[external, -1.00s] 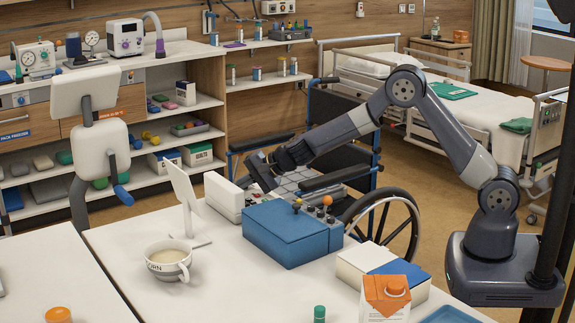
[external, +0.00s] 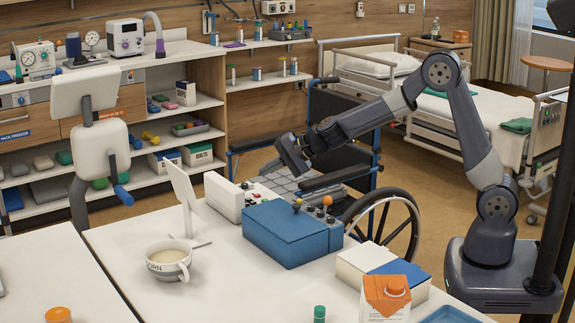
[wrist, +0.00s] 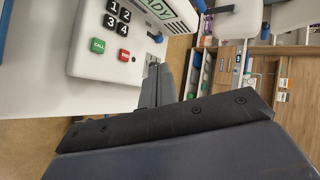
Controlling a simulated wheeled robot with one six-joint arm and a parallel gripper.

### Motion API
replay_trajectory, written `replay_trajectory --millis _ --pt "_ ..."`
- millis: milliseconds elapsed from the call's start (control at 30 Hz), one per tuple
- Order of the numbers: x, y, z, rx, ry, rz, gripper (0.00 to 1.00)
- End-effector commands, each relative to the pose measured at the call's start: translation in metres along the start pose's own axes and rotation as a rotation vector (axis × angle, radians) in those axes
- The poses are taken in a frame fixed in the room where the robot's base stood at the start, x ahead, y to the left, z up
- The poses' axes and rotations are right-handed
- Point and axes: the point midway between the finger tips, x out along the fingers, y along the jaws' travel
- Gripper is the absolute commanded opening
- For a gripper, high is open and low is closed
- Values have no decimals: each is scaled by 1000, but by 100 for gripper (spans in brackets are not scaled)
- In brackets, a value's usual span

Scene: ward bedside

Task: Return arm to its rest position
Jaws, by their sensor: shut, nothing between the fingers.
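My gripper (external: 292,155) is in the air behind the blue box, in front of the wheelchair seat in the external view. It is clear of the table and holds nothing. In the wrist view its fingers (wrist: 157,86) are together. My arm reaches left from its base at the right, with the elbow raised high. A white call unit (external: 226,195) with a keypad stands on the table, left of the gripper. In the wrist view the call unit (wrist: 88,62) shows number keys, a green CALL button, a red button and a lit display, apart from the fingers.
The blue box (external: 290,232) stands on the white table (external: 235,285), with a cup (external: 168,260) to its left. A juice carton (external: 388,297) and white-and-blue boxes (external: 372,268) stand near my base. The wheelchair (external: 385,215) is behind the table; the bed (external: 480,120) is farther back.

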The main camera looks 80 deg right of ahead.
Motion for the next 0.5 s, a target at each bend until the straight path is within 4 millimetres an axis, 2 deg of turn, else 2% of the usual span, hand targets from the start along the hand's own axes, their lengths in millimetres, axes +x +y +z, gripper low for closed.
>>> replay_trajectory --millis 500 --pt "5 0 0 0 0 1 0"
